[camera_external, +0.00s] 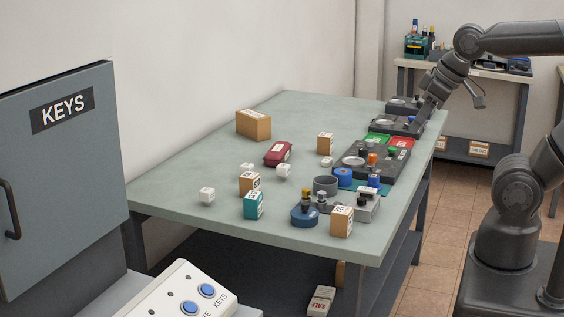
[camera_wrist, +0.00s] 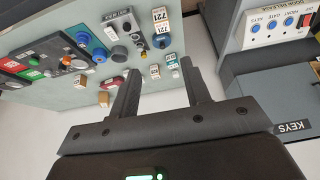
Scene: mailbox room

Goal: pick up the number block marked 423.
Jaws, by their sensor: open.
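I cannot read 423 on any block, so I cannot tell which one it is. In the external view, tan number blocks stand at the table's front right (camera_external: 342,221), mid-left (camera_external: 249,184) and farther back (camera_external: 325,143). A teal number block (camera_external: 253,205) stands near the mid-left one. In the wrist view, the front tan block (camera_wrist: 161,20) seems to read 721; the teal block (camera_wrist: 172,60) and another tan block (camera_wrist: 155,72) appear beyond the fingertips. My gripper (camera_external: 428,108) is open and empty at the table's far right end, well away from these blocks; its fingers show in the wrist view (camera_wrist: 158,78).
A KEYS cabinet (camera_external: 60,180) stands left. The table's left part is mostly clear.

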